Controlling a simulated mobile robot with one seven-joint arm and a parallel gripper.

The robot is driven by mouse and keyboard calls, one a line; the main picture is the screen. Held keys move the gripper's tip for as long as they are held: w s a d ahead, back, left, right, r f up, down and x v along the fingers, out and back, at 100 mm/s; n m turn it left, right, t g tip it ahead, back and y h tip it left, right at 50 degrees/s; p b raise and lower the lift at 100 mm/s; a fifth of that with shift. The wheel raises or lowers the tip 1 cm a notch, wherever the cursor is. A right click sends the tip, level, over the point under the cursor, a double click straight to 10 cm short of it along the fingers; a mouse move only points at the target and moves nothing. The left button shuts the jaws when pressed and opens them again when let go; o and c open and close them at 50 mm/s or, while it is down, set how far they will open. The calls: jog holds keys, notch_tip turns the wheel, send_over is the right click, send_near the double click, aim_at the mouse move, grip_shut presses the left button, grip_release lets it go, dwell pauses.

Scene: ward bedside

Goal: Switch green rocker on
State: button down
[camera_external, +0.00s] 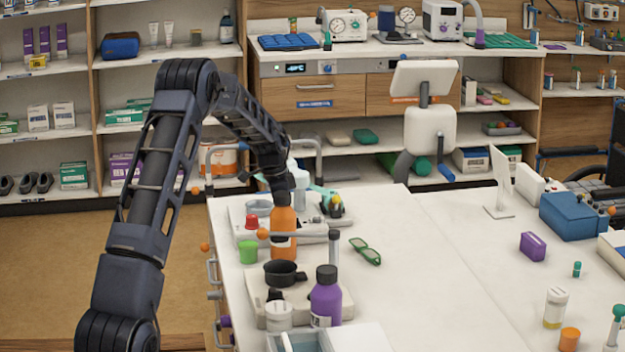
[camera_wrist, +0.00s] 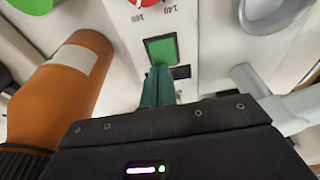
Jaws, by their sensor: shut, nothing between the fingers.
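The green rocker (camera_wrist: 161,49) is set in a pale panel (camera_wrist: 208,60) in the wrist view, with a dark slot beside its lower right corner. My gripper (camera_wrist: 159,70) is shut, its teal fingers together and empty. The fingertips overlap the rocker's lower edge in the picture; I cannot tell whether they touch it. Which way the rocker is tilted is not clear. In the external view my arm comes down behind the orange bottle (camera_external: 283,232), which hides the fingers and the rocker.
The orange bottle also stands close left of my fingers in the wrist view (camera_wrist: 62,85). A red dial (camera_wrist: 150,3) lies above the rocker, and a grey bar (camera_wrist: 250,82) is at right. A green cup (camera_external: 248,252) and purple bottle (camera_external: 325,298) stand nearby.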

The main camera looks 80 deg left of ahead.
jog(key=shift+f, duration=0.1)
dwell(0.3)
jog(key=shift+w+f+g, duration=0.3)
jog(key=shift+g, duration=0.2)
jog(key=shift+w+d+f+g, duration=0.2)
jog(key=shift+f+g, duration=0.2)
jog(key=shift+g, duration=0.6)
jog(key=shift+w+f, duration=0.2)
jog(key=shift+f, duration=0.05)
jog(key=shift+d, duration=0.1)
jog(key=shift+s, duration=0.8)
jog(key=shift+s+a+r, duration=0.15)
jog(key=shift+a+r, duration=0.05)
jog(key=shift+r, duration=0.05)
jog(key=w+r, duration=0.4)
jog(key=r, duration=1)
jog(key=shift+w+r, duration=0.15)
jog(key=shift+r, duration=0.2)
